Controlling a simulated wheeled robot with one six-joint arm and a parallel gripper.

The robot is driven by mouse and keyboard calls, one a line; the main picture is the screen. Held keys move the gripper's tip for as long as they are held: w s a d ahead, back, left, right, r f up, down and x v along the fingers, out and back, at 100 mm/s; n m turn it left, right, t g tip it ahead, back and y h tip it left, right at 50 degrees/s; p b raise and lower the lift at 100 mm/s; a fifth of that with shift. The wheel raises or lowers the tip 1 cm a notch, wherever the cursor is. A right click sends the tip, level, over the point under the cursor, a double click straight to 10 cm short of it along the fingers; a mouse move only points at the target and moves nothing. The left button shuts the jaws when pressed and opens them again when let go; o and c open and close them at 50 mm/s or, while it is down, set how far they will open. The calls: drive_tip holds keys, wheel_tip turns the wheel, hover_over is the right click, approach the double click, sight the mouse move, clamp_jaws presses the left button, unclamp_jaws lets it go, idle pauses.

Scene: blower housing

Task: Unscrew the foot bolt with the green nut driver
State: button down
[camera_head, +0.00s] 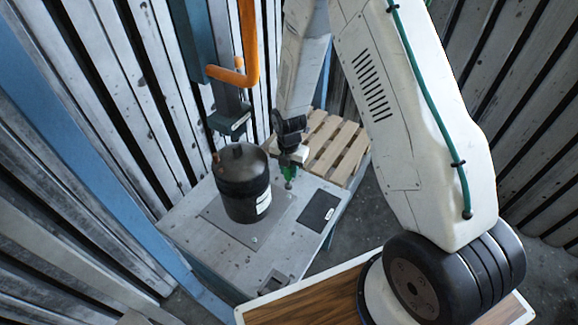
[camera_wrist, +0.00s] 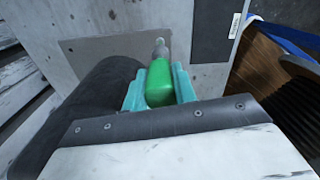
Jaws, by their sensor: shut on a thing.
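The green nut driver (camera_wrist: 160,84) is between the teal fingers of my gripper (camera_wrist: 160,88) in the wrist view, with its grey shaft pointing away toward the grey table top. My gripper is shut on its handle. In the head view my gripper (camera_head: 289,170) is just right of the black blower housing (camera_head: 242,175), low over the table, with the green driver pointing down. The housing stands upright on a flat plate and carries a white label. It also shows as a dark curved body at the left in the wrist view (camera_wrist: 85,110). I cannot make out the foot bolt.
The grey table (camera_head: 190,235) bears a dark flat pad (camera_head: 318,210) right of the housing. A wooden pallet (camera_head: 335,145) lies behind. A blue column with an orange pipe (camera_head: 250,60) rises behind the housing. Slatted walls surround the place.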

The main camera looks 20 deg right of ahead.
sight(289, 181)
drive_tip(key=shift+f, duration=2.2)
drive_tip(key=shift+f, duration=0.3)
drive_tip(key=m, duration=0.5)
drive_tip(key=shift+d, duration=0.1)
drive_tip(key=m, duration=0.7)
drive_tip(key=shift+s, duration=0.1)
drive_tip(key=m, duration=0.6)
drive_tip(key=shift+f, duration=0.5)
